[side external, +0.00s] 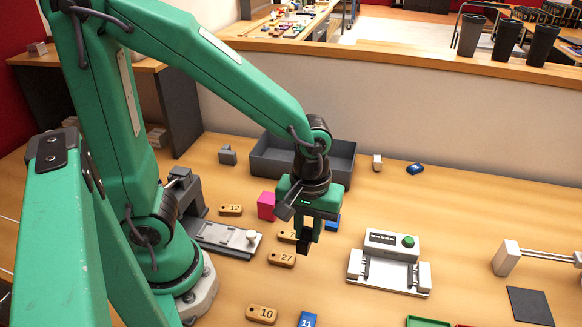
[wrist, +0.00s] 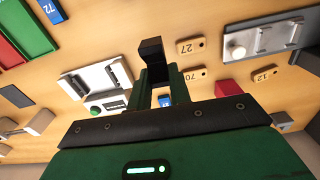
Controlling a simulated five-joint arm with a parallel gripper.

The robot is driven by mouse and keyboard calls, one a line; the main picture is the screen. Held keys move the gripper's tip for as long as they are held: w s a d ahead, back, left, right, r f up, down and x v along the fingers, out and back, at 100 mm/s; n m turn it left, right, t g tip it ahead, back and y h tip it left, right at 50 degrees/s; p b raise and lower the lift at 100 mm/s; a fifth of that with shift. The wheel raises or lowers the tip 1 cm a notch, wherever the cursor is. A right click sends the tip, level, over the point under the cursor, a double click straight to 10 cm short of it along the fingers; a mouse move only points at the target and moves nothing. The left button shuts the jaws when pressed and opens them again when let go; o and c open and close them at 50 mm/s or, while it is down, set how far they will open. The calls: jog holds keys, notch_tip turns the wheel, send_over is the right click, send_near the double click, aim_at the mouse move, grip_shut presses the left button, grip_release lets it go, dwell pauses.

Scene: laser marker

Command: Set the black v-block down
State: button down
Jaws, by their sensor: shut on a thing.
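My gripper (side external: 304,238) points down over the middle of the bench, beside the wooden tag marked 27 (side external: 281,259). It is shut on a small black block, the black v-block (side external: 303,249), whose lower end sticks out below the fingers. In the wrist view the black v-block (wrist: 152,48) shows at the fingertips, and its groove is hard to make out. It looks held above the bench; the gap under it cannot be told exactly.
A white fixture with a green button (side external: 388,262) stands to the right. A grey tray (side external: 345,165) is behind my gripper. A pink block (side external: 266,205) and a wooden tag marked 12 (side external: 231,210) lie left. A dark square pad (side external: 530,306) lies at far right.

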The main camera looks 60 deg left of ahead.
jog(key=w+a, duration=0.3)
jog(key=a, duration=1.3)
jog(key=s+a, duration=0.2)
jog(key=a, duration=0.5)
jog(key=s+a, duration=0.2)
jog(key=a, duration=0.5)
jog(key=shift+s, duration=0.35)
jog(key=shift+a, duration=0.1)
send_over(214, 183)
notch_tip(214, 183, down, 7)
jog(key=shift+r, duration=0.1)
jog(key=shift+f, duration=2.05)
jog(key=shift+f, duration=0.15)
